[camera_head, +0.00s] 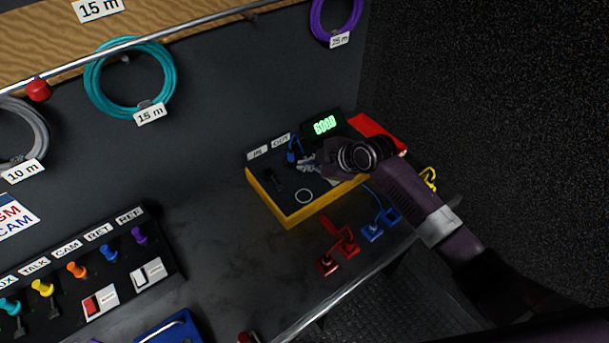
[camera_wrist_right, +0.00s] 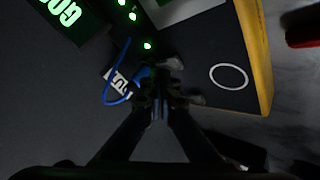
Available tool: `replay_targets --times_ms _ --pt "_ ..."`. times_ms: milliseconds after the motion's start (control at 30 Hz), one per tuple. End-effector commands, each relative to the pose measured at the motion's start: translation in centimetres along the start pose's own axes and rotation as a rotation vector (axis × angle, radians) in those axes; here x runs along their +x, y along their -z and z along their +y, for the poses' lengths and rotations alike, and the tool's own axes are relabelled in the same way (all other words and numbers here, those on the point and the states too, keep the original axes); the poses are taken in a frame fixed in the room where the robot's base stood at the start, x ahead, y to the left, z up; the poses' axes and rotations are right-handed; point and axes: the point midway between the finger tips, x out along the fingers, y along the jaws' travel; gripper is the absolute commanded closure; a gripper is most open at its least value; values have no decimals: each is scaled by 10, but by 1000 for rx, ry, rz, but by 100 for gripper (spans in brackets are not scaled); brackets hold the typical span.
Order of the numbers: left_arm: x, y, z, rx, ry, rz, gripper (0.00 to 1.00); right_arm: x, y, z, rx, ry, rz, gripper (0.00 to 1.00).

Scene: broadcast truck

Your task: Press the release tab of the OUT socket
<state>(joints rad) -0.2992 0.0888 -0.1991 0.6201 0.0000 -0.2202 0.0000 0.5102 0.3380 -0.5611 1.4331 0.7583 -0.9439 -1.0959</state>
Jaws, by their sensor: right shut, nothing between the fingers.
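The tester box (camera_head: 290,216) has yellow sides, a dark top and white labels at its back edge. The OUT label (camera_head: 281,139) stands behind a blue cable (camera_head: 294,150). The cable also shows in the wrist view (camera_wrist_right: 108,92), looping over a partly hidden label. My right gripper (camera_head: 309,165) is over the box top near the OUT side, shut and empty. In the wrist view its fingertips (camera_wrist_right: 160,88) are close together beside the blue cable. They cover the OUT socket and its release tab, so I cannot tell whether they touch. My left gripper is not in view.
A green-lit display (camera_head: 325,125) stands behind the box. Red connectors (camera_head: 340,238) and blue connectors (camera_head: 381,222) lie in front of it near the bench edge. A panel with coloured plugs (camera_head: 75,275) is at the left. The bench between (camera_head: 225,245) is clear.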

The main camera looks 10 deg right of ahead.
Motion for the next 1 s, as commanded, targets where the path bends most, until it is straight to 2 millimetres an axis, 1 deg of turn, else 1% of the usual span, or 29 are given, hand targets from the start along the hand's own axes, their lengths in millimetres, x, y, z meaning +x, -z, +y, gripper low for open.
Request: replay_targets --times_ms 133,233,500,1000 --pt "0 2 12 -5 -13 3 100 0 0 0 0 -1 0 100" --pt "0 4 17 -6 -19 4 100 0 1 -1 0 0 1 100" --pt "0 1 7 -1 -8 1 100 0 0 0 0 0 1 100" --pt "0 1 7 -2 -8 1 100 0 0 0 0 0 1 100"
